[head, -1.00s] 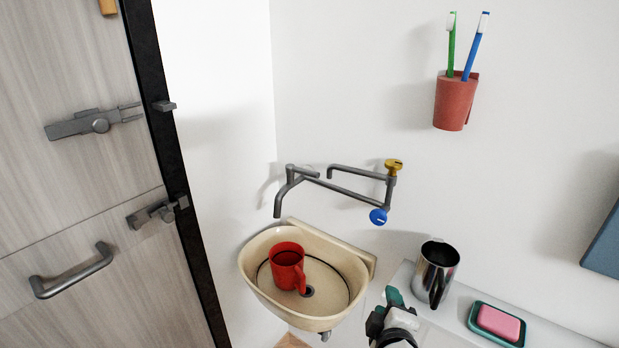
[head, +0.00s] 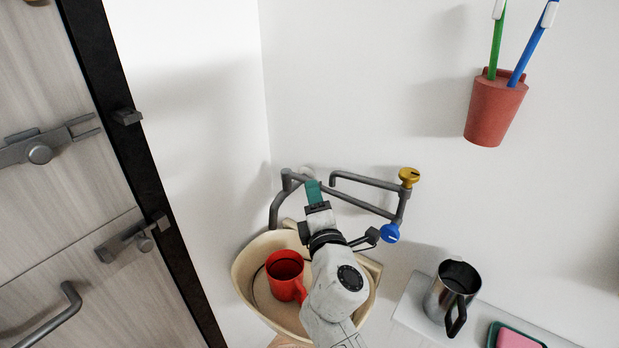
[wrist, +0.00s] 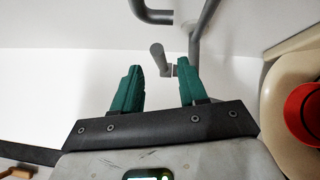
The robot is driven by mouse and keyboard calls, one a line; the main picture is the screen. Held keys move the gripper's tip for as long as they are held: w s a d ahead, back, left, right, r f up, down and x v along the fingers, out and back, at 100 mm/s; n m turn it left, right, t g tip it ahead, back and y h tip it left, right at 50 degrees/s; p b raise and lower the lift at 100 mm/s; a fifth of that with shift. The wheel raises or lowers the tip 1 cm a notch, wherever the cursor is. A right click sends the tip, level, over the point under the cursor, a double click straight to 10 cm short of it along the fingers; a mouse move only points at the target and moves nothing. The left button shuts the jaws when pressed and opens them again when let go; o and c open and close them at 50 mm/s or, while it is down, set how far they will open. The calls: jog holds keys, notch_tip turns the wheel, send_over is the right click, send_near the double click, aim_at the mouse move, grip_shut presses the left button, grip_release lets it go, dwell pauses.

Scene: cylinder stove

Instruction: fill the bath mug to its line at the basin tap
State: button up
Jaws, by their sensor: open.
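The red mug (head: 284,274) stands upright in the cream basin (head: 246,262); its inside looks dark, and I cannot tell its water level or see its line. The grey tap spout (head: 274,210) hangs at the basin's back left, on a jointed pipe from the wall. The pipe carries a yellow knob (head: 409,176) and a blue knob (head: 390,233). My gripper (wrist: 158,90) is open and empty, its green fingers raised in front of the pipe. In the wrist view a grey pipe end (wrist: 160,58) shows beyond and between the fingertips; I cannot tell if they touch. No water stream is visible.
A steel jug (head: 450,293) and a pink soap (head: 514,338) in a green dish are on a white shelf (head: 413,309) at right. A red toothbrush cup (head: 493,110) hangs on the wall above. A door with a handle (head: 55,312) is at left.

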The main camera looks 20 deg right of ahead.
aim_at(302, 179)
jog(key=w, duration=0.4)
jog(key=w+d, duration=0.1)
jog(key=w, duration=0.1)
jog(key=shift+w+r, duration=0.1)
jog(key=shift+r, duration=0.1)
grip_shut()
dwell(0.4)
